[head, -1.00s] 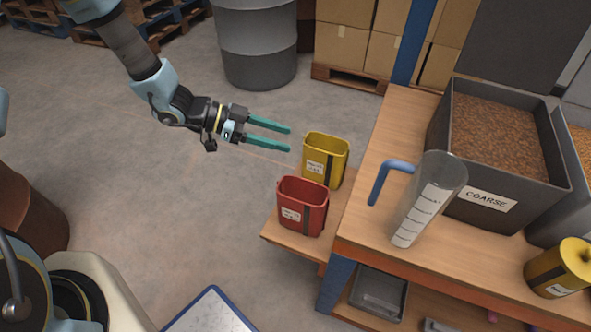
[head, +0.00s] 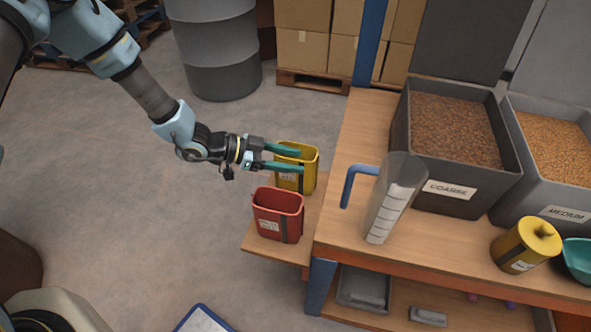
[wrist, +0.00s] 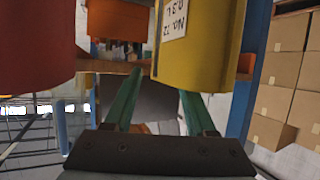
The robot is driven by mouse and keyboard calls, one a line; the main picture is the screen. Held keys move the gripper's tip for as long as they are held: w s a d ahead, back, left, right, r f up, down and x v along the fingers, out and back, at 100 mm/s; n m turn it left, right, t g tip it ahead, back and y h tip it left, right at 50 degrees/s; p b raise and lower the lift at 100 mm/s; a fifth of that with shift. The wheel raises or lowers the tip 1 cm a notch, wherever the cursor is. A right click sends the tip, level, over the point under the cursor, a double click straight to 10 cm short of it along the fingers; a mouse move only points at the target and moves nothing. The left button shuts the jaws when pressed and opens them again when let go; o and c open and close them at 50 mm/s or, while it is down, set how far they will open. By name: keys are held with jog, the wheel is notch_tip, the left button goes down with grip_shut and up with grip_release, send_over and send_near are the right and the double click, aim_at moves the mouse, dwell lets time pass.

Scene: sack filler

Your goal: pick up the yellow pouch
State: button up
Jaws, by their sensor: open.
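The yellow pouch (head: 309,175) stands upright on a small low wooden shelf, a strap band down its side and a white label on its front. It also shows large at the top of the wrist view (wrist: 200,60). My gripper (head: 300,160) is open, its two teal fingers reaching from the left across the pouch's upper part in the head view. In the wrist view my fingers (wrist: 160,80) lie at the pouch's lower edge, and the pouch hides the right fingertip. I cannot tell whether the fingers straddle it. Nothing is held.
A red pouch (head: 278,215) stands close in front of the yellow one on the low shelf (head: 262,245). To the right, the workbench (head: 345,232) holds a measuring jug (head: 390,205), a coarse-grain bin (head: 440,190) and a yellow canister (head: 522,248). Floor to the left is clear.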

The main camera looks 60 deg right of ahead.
grip_shut()
dwell(0.4)
dwell(1.0)
